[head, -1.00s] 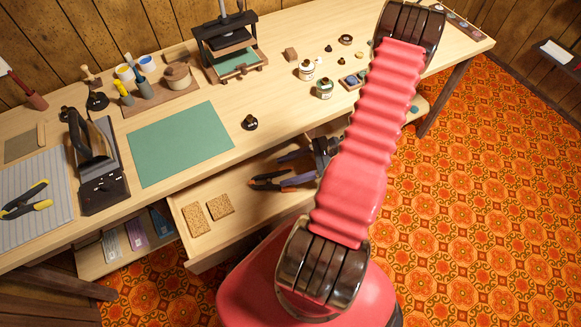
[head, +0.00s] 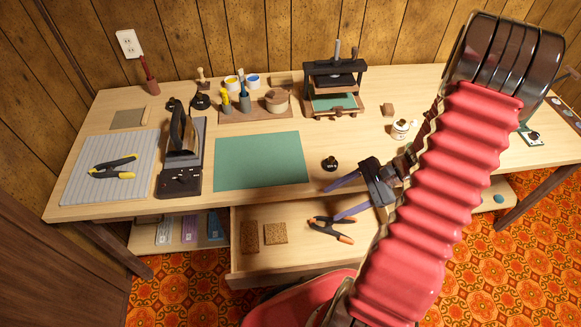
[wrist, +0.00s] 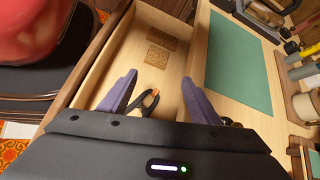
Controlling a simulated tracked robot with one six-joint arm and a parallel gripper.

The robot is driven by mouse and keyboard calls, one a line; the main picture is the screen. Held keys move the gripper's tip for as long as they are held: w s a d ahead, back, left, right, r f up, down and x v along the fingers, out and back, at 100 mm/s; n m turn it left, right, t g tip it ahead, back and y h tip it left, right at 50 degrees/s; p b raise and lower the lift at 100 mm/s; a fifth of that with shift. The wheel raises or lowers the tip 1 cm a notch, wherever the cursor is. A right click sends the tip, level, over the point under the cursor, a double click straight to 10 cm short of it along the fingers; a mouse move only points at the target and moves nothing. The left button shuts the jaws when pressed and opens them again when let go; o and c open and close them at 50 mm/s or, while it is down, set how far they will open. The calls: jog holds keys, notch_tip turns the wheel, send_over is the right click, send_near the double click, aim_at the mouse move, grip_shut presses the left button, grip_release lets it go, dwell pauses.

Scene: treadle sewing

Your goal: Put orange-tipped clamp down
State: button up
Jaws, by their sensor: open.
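The orange-tipped clamp (head: 331,229) lies in the open drawer (head: 290,268), toward its right side, its orange tips facing the front right. It also shows in the wrist view (wrist: 148,101), lying on the drawer floor beyond the fingers. My gripper (head: 345,198) is open and empty, with its purple fingers spread above the drawer and the table's front edge. In the wrist view the fingers (wrist: 160,98) stand wide apart and the clamp is visible between them, not held.
Two cork squares (head: 275,233) lie in the drawer's left half. A green mat (head: 262,160) is on the table above it. A yellow-tipped clamp (head: 114,166) lies on a grey ribbed mat (head: 80,190) at left. A small black stamp (head: 330,164) stands near my gripper.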

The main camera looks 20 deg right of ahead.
jog(key=s+a+r+n+h, duration=0.1)
jog(key=a+r+n+h, duration=0.2)
jog(key=r, duration=0.6)
jog(key=s+a+r+n+t+h, duration=0.1)
jog(key=a+r+n+h, duration=0.2)
jog(key=a+r+n, duration=0.5)
jog(key=s+a+r+n+t+h, duration=0.1)
jog(key=a+r+n, duration=0.4)
jog(key=r, duration=0.5)
jog(key=shift+s+a+r+n+h, duration=0.3)
jog(key=shift+s+n+h, duration=0.25)
jog(key=shift+n+h, duration=0.7)
jog(key=shift+s, duration=0.1)
